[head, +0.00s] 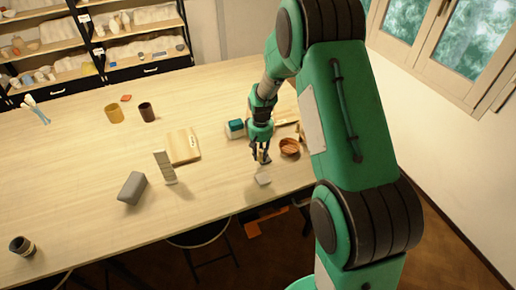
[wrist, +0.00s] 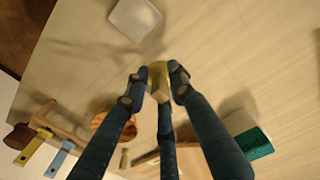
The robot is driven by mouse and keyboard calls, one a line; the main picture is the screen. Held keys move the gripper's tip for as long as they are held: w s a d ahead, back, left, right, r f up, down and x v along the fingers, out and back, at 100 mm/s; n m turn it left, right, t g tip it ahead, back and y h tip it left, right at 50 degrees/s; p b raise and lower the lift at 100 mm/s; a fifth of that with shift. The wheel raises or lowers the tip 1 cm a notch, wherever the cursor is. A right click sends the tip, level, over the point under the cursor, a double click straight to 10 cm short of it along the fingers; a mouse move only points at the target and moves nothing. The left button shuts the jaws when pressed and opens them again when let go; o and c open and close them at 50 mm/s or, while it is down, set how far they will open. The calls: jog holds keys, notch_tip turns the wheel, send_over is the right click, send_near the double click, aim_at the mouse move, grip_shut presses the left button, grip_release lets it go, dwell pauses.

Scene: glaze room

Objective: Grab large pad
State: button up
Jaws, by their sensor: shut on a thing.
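My gripper (head: 261,158) points down over the right part of the table, near its front edge. In the wrist view my gripper (wrist: 155,88) is shut on a small yellow-and-tan block (wrist: 158,75), whose top shows between the fingertips. The block also shows as a small pale piece between the fingers in the head view. Most of it is hidden by the fingers, so I cannot tell its full shape or whether it is the large pad. A pale, rounded square piece (head: 263,179) lies flat on the table just in front of the gripper; it also shows in the wrist view (wrist: 134,18).
A terracotta bowl (head: 289,147) stands close right of my gripper, and a teal-and-white block (head: 235,128) behind left. Wooden boards (head: 182,146), a pale upright piece (head: 165,167), a grey block (head: 132,187) and cups (head: 114,114) stand further left. The front-middle tabletop is clear.

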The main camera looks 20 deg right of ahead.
jog(key=shift+s+a+r, duration=0.1)
jog(key=shift+s+a, duration=0.05)
jog(key=shift+s, duration=0.6)
jog(key=shift+s+a+r, duration=0.1)
jog(key=shift+s, duration=0.6)
